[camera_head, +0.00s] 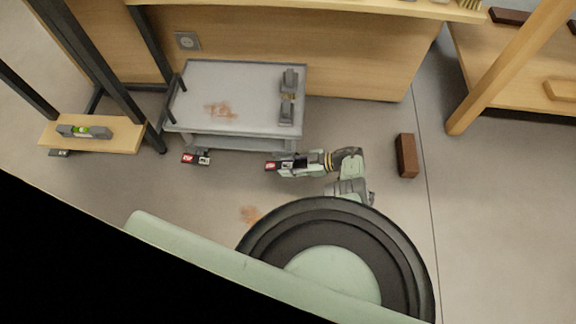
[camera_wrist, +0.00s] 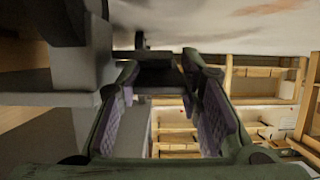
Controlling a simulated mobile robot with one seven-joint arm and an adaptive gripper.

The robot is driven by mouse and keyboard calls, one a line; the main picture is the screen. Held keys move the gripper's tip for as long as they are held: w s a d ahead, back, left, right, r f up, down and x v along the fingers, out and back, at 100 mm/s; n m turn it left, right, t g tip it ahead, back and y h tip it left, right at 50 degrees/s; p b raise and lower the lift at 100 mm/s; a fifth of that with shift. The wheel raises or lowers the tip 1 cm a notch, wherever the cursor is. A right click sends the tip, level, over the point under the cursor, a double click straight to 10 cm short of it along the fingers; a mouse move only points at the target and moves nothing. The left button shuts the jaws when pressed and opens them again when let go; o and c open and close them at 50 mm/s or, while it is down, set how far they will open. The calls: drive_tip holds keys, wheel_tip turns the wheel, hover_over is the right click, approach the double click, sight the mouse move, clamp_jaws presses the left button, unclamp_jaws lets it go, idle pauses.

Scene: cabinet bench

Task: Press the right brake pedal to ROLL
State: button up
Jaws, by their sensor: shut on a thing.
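A grey cart (camera_head: 245,80) stands by the wooden bench panel, with two brake pedals low on its near side. The left pedal (camera_head: 196,159) shows a red part and a black-and-white part. The right brake pedal (camera_head: 271,166) shows its red part; its other part is hidden by my gripper (camera_head: 284,168). My gripper reaches in from the right, low at the cart's near right corner. In the wrist view, its two fingers (camera_wrist: 160,78) stand apart with the dark pedal (camera_wrist: 160,72) between their tips. Whether the pedal is tilted I cannot tell.
A grey tool (camera_head: 288,96) lies on the cart top. A brown block (camera_head: 406,156) lies on the floor to the right. A wooden shelf (camera_head: 95,136) with a level (camera_head: 84,131) is at left.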

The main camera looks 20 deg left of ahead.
drive_tip(key=f+y+b, duration=0.1)
drive_tip(key=b, duration=0.3)
drive_tip(key=shift+f+y, duration=0.25)
drive_tip(key=shift+y, duration=0.15)
drive_tip(key=y+b, duration=0.1)
drive_tip(key=b, duration=0.1)
drive_tip(key=shift+g+b, duration=0.4)
drive_tip(key=shift+r+y+b, duration=0.1)
drive_tip(key=shift+y+b, duration=0.2)
drive_tip(key=shift+b, duration=0.2)
drive_tip(key=shift+r, duration=0.1)
drive_tip(key=o, duration=0.9)
drive_tip(key=shift+r, duration=0.15)
